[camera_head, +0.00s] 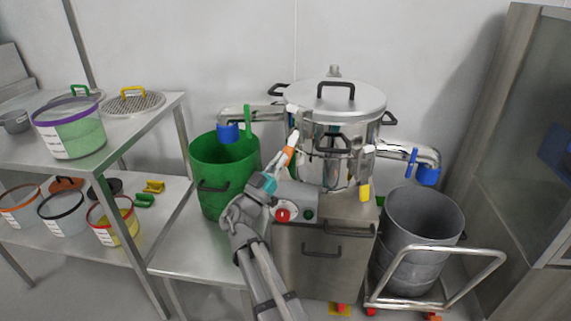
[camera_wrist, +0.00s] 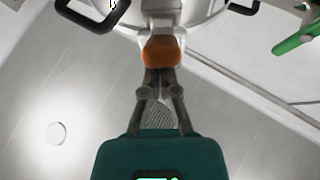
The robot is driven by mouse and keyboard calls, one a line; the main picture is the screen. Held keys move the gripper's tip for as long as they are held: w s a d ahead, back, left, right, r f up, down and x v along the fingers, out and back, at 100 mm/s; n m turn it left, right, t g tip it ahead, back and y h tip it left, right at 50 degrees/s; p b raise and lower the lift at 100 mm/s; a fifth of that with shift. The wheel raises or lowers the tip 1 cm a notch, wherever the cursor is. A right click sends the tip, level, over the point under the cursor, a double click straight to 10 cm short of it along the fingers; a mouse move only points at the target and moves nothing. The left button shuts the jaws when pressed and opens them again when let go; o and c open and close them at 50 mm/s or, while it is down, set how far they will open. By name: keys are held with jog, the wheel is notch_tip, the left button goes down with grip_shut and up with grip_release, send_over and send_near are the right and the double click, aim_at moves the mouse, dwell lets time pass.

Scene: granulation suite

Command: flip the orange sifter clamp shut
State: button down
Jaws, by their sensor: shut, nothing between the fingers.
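The steel sifter (camera_head: 337,103) stands on a steel cabinet, its lid on. The orange clamp (camera_head: 289,155) is at the sifter's left front, its handle slanting down and outward from a pale upper part. In the wrist view the orange clamp end (camera_wrist: 162,50) is just beyond the fingertips. My gripper (camera_head: 281,165) comes up from below, its fingers close to the orange handle. In the wrist view my gripper (camera_wrist: 158,80) has its fingertips together, with nothing between them. The tips look at or almost at the orange end; contact is unclear.
A green bin (camera_head: 224,172) stands left of my gripper, beneath a blue-ended outlet (camera_head: 228,132). A yellow-ended clamp (camera_head: 364,192) hangs at the sifter's right front. A grey drum (camera_head: 420,235) sits on a cart at right. The cabinet (camera_head: 322,262) has a red knob (camera_head: 282,215) close to my wrist.

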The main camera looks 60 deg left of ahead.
jog(key=shift+w+a+f+b, duration=0.1)
jog(key=shift+a+f+b, duration=0.2)
jog(key=shift+f+b, duration=0.4)
jog(key=shift+w, duration=0.1)
dwell(0.6)
